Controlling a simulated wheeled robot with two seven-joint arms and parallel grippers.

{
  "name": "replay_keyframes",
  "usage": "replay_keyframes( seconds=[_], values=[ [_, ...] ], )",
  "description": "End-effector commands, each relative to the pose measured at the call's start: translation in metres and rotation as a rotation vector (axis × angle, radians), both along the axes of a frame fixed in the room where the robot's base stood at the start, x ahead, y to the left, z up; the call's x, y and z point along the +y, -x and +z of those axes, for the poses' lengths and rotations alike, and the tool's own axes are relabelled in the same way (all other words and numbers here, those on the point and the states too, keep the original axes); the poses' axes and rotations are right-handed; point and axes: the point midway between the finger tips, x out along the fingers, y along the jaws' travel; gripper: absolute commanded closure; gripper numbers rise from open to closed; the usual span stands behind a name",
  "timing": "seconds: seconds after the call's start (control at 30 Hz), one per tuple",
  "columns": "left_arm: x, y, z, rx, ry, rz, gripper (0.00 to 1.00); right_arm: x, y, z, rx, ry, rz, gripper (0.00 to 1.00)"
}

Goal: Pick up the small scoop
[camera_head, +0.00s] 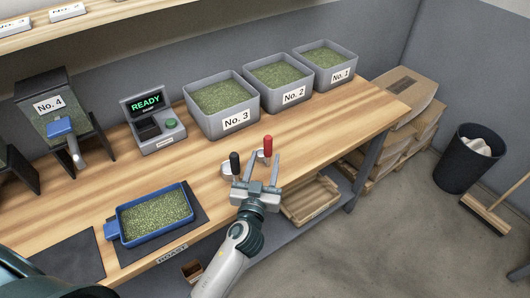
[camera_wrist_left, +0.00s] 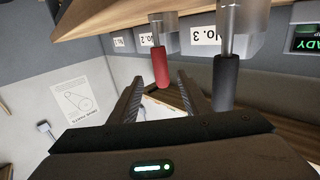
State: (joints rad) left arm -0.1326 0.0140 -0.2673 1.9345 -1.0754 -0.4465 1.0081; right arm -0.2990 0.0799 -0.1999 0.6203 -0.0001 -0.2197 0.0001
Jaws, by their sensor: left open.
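Two scoops stand at the table's front edge with handles upright. One has a red handle (camera_head: 267,146) and the other a black handle (camera_head: 234,162). My left gripper (camera_head: 262,158) is open and empty. In the left wrist view the red handle (camera_wrist_left: 160,67) appears in line with the gap between the fingers, a little beyond their tips. The black handle (camera_wrist_left: 226,82) is outside the gap, to the right of the fingers. I cannot tell for sure which scoop is smaller. Their bowls are only partly visible.
Bins No. 3 (camera_head: 207,129), No. 2 (camera_head: 267,101) and No. 1 (camera_head: 318,84) line the back. A blue tray of green beans (camera_head: 117,222) lies front left. The READY machine (camera_head: 165,143) and hopper No. 4 (camera_head: 50,85) stand behind it. Bare wood lies between.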

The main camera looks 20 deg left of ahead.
Motion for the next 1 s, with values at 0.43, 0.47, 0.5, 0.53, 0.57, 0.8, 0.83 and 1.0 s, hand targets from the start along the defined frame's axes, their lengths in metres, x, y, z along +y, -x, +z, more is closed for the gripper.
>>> replay_keyframes(
  seconds=[0.43, 0.47, 0.5, 0.53, 0.57, 0.8, 0.83, 1.0],
  values=[
    [0.007, -0.042, -0.001, 0.0, -0.001, -0.001, 0.57, -0.001, 0.002, 0.021, 0.003, 0.001, 0.001, 0.69],
    [0.007, -0.043, -0.001, 0.0, -0.001, -0.001, 0.57, -0.001, 0.002, 0.021, 0.003, 0.001, 0.001, 0.69],
    [0.007, -0.043, -0.002, 0.0, 0.0, -0.001, 0.57, -0.001, 0.002, 0.021, 0.003, 0.001, 0.001, 0.69],
    [0.007, -0.043, -0.002, 0.0, 0.0, -0.001, 0.57, -0.001, 0.002, 0.021, 0.003, 0.001, 0.001, 0.69],
    [0.007, -0.043, -0.002, 0.0, 0.0, -0.001, 0.57, -0.001, 0.002, 0.021, 0.003, 0.001, 0.001, 0.69],
    [0.007, -0.043, -0.002, 0.0, 0.0, 0.0, 0.57, -0.001, 0.002, 0.021, 0.003, 0.001, 0.001, 0.69],
    [0.007, -0.043, -0.002, 0.0, 0.0, 0.0, 0.57, -0.001, 0.002, 0.021, 0.003, 0.001, 0.001, 0.69],
    [0.007, -0.042, -0.002, 0.0, 0.0, 0.0, 0.81, -0.001, 0.002, 0.021, 0.003, 0.001, 0.001, 0.69]
  ],
)
